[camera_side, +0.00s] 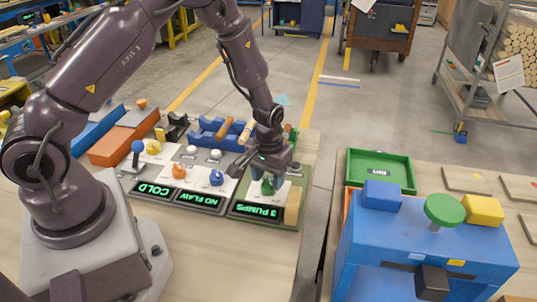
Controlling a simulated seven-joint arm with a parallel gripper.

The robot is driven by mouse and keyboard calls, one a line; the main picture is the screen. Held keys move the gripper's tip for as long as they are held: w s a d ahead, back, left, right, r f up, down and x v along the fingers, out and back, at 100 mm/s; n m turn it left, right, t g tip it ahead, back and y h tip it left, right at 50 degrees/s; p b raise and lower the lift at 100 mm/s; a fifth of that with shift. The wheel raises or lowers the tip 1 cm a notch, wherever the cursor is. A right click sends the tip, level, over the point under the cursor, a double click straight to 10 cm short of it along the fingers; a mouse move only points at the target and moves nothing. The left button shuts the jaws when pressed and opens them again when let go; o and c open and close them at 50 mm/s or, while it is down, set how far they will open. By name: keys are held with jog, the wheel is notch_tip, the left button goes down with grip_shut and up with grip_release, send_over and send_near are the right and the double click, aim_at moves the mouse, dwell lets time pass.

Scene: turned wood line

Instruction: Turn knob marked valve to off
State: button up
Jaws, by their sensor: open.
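A panel on the bench carries several controls, with lit displays reading "COLD" (154,190), "NO FLAW" (197,199) and "3 PUMPS" (261,211). An orange knob (179,171), a blue knob (217,178) and a green knob (267,187) stand behind the displays. I cannot read a valve marking on any of them. My gripper (266,178) points down, open, at the green knob. The fingers partly hide that knob, and I cannot tell whether they touch it.
A blue-handled lever (137,152) stands at the panel's left. Behind the panel are orange and blue blocks and a blue rack (217,130) with wooden pieces. A wooden block (293,206) sits right of the green knob. A green tray (381,184) and blue machine (425,245) stand across a gap.

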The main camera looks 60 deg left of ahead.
aim_at(268, 181)
notch_tip(268, 181, up, 11)
dwell(0.3)
jog(key=s+d+r+m+t, duration=0.2)
jog(key=s+r+m+t, duration=0.3)
jog(key=s+r, duration=1.3)
notch_tip(268, 181, up, 2)
jog(key=shift+s+d+r+t, duration=0.2)
jog(key=shift+s+d+t, duration=0.05)
jog(key=shift+d+t, duration=0.1)
